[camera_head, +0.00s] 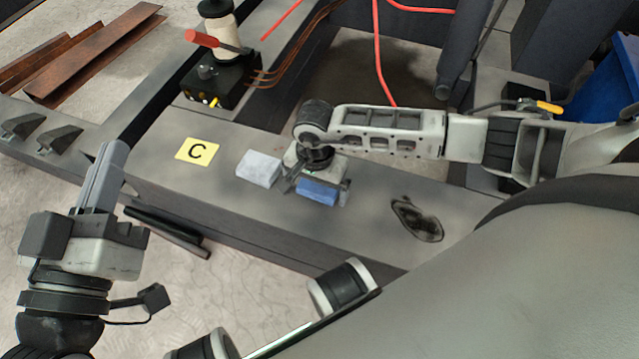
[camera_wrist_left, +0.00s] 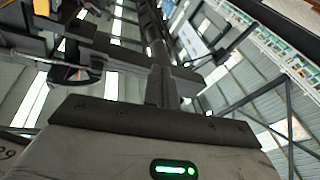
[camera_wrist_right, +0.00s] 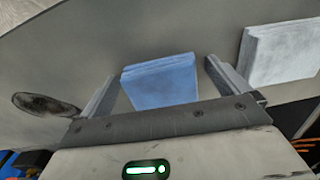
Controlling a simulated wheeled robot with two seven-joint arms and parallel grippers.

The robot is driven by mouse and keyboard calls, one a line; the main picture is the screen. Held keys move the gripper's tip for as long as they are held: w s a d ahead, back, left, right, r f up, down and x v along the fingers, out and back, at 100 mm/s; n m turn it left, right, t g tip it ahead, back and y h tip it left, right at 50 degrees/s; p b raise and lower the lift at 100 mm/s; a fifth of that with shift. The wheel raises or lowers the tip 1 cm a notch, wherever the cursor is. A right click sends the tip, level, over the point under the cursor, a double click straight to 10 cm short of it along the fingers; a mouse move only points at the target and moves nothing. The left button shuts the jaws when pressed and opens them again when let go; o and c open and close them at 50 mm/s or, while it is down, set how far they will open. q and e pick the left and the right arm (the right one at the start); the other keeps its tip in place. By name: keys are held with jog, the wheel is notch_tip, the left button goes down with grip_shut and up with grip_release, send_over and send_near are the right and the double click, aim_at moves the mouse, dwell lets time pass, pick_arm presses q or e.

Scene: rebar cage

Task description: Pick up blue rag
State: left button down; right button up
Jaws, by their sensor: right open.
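The blue rag (camera_head: 318,192) is a folded block lying on the grey beam surface, just right of a white rag (camera_head: 259,168). My right gripper (camera_head: 316,186) is above it, pointing down, with its jaws open and one finger on each side of the rag. In the right wrist view the blue rag (camera_wrist_right: 160,82) sits between the two spread fingers, with a gap on both sides. Whether the fingers reach down to its level is unclear. My left gripper (camera_head: 118,150) is raised at the left, away from the rags, with its fingers together and nothing visible between them.
Red cable (camera_head: 378,50) runs behind.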

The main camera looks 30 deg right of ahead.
aim_at(316, 188)
jog(key=c, duration=1)
jog(key=shift+r, duration=0.1)
jog(key=shift+r, duration=0.2)
notch_tip(316, 188, up, 4)
jog(key=shift+f+p, duration=0.25)
jog(key=shift+p, duration=1)
pick_arm(q)
jog(key=shift+s+a+f+n+g+y+p, duration=0.1)
jog(key=shift+s+f+g+y+p, duration=0.25)
jog(key=shift+f+g+p, duration=0.35)
jog(key=shift+s+a+f+n+g+y+p, duration=0.1)
jog(key=shift+s+f+g+y+p, duration=0.3)
jog(key=shift+f+p, duration=0.35)
jog(key=shift+s+f+n+g+y+p, duration=0.1)
jog(key=shift+s+f+g+y+p, duration=0.1)
jog(key=shift+f+g+y+p, duration=0.55)
pick_arm(e)
jog(key=s+a+r, duration=0.2)
jog(key=a+r, duration=0.7)
jog(key=a, duration=0.5)
jog(key=shift+s, duration=0.15)
pick_arm(q)
jog(key=shift+f+h, duration=0.15)
jog(key=shift+h, duration=0.15)
